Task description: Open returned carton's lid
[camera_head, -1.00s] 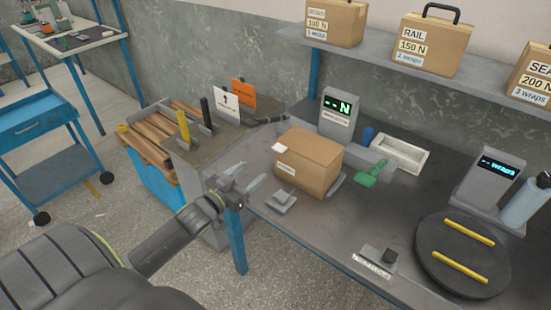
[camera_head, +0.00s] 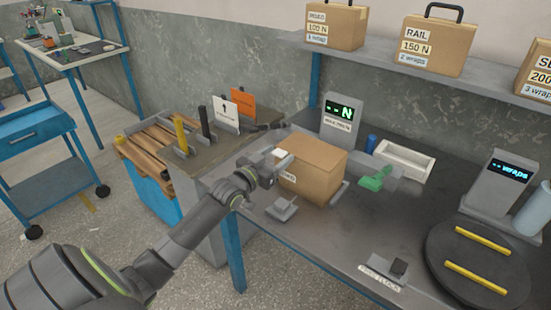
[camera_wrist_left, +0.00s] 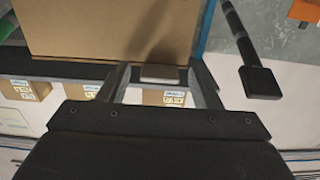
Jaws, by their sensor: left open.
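The brown carton (camera_head: 318,172) sits on the grey workbench with its top flat and closed. A small pale tab (camera_head: 283,159) sticks out from its left side near the top edge. My left gripper (camera_head: 274,166) is at that side, open, with its fingers reaching toward the tab. In the left wrist view the carton (camera_wrist_left: 115,28) fills the upper middle. The tab (camera_wrist_left: 160,74) shows between the two open fingers of the gripper (camera_wrist_left: 158,78); I cannot tell whether they touch it. The gripper hides part of the carton's front label. My right gripper is not in view.
A grey display (camera_head: 341,118) stands behind the carton. A small grey block (camera_head: 282,209) lies in front. A round turntable (camera_head: 480,265) is at the right.

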